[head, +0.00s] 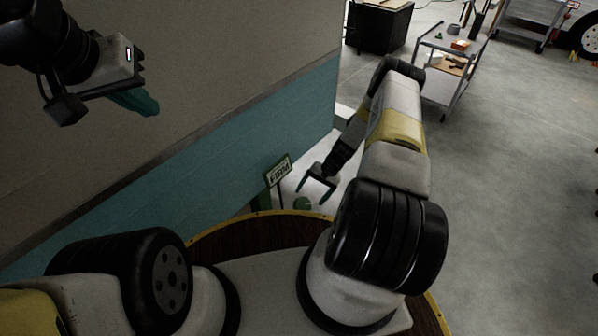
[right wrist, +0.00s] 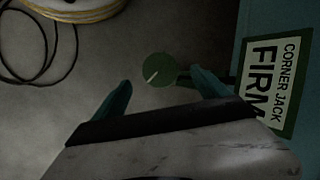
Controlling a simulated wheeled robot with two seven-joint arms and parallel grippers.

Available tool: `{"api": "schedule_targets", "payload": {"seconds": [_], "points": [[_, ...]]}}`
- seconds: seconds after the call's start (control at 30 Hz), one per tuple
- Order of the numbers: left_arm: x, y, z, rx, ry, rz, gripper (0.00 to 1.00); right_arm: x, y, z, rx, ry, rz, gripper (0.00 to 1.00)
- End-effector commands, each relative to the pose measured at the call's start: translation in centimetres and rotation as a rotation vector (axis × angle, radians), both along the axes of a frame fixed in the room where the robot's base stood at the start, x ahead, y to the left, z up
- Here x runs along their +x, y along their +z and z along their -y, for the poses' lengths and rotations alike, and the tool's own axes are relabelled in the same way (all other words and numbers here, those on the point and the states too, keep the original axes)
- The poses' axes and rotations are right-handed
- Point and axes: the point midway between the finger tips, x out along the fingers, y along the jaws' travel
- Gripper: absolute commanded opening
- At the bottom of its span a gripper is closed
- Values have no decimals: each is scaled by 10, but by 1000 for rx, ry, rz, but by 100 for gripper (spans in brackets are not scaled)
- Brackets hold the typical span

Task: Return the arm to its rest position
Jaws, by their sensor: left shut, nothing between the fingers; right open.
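My right arm reaches out over the floor beside the camper. Its gripper (head: 317,190) is open and empty, near a round green knob (head: 302,203). In the right wrist view, the open teal fingers (right wrist: 163,92) stand on either side of the knob (right wrist: 158,69), which lies just beyond them with a pale line across its face. The fingers appear apart from it. A sign (head: 278,171) reading "CORNER JACK FIRM" (right wrist: 273,82) stands next to the knob. My left gripper (head: 140,104) is shut and empty, raised at upper left in front of the camper wall.
The camper wall (head: 240,140), beige above and teal below, runs along the left. A grey cart (head: 448,60) with tools and a dark cabinet (head: 380,27) stand at the back. The concrete floor (head: 510,170) on the right is open. A black cable (right wrist: 60,60) lies on the floor.

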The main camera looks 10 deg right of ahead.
Motion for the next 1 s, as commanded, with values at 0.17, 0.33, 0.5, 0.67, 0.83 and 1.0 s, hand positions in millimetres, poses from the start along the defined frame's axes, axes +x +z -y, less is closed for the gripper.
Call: {"api": "schedule_targets", "payload": {"seconds": [0.17, 0.33, 0.5, 0.67, 0.83, 1.0], "points": [[0, 0, 0, 0, 0, 0, 0, 0, 5, 3, 0, 0, 0, 85], [0, 0, 0, 0, 0, 0, 0, 0, 4, 2, 0, 0, 0, 85], [0, 0, 0, 0, 0, 0, 0, 0, 4, 2, 0, 0, 0, 85], [0, 0, 0, 0, 0, 0, 0, 9, 22, 6, -12, 13, 16, 85], [0, 0, 0, 0, 0, 0, 0, 36, 101, 13, -63, 72, 76, 85], [0, 0, 0, 0, 0, 0, 0, 52, 208, 11, -128, 144, 151, 85]]}}
